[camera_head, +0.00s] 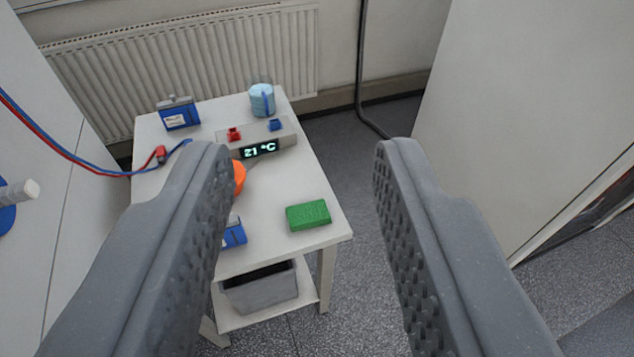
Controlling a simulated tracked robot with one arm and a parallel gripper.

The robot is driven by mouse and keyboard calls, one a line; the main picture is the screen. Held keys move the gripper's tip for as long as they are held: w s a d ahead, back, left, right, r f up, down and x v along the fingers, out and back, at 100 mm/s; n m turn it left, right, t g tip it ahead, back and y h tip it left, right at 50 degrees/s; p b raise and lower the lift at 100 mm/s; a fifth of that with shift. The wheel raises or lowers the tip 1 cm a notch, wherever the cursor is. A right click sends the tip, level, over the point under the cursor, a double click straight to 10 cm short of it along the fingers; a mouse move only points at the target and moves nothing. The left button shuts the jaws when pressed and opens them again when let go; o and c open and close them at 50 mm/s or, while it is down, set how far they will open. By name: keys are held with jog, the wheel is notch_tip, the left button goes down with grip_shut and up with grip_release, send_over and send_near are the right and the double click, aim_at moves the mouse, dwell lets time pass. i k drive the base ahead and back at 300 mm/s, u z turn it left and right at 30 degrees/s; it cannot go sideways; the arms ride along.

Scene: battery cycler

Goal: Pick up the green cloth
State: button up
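The green cloth (308,214) is a small, thick rectangular block. It lies flat near the front right corner of a white table (290,180). My gripper (297,155) is open, with its two grey fingers wide apart and nothing between them. The fingers are close to the camera, and the cloth shows in the gap between them, farther off and below. The cloth is in full view. The left finger hides part of the table's left side.
On the table are a display unit (262,148) reading 21 °C, a light-blue roll (262,100), a blue box (179,113), another blue box (235,234) and an orange object (239,177), both partly hidden. A grey bin (262,291) sits on the lower shelf. Red and blue cables cross at left.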

aim_at(311, 214)
jog(key=i, duration=0.85)
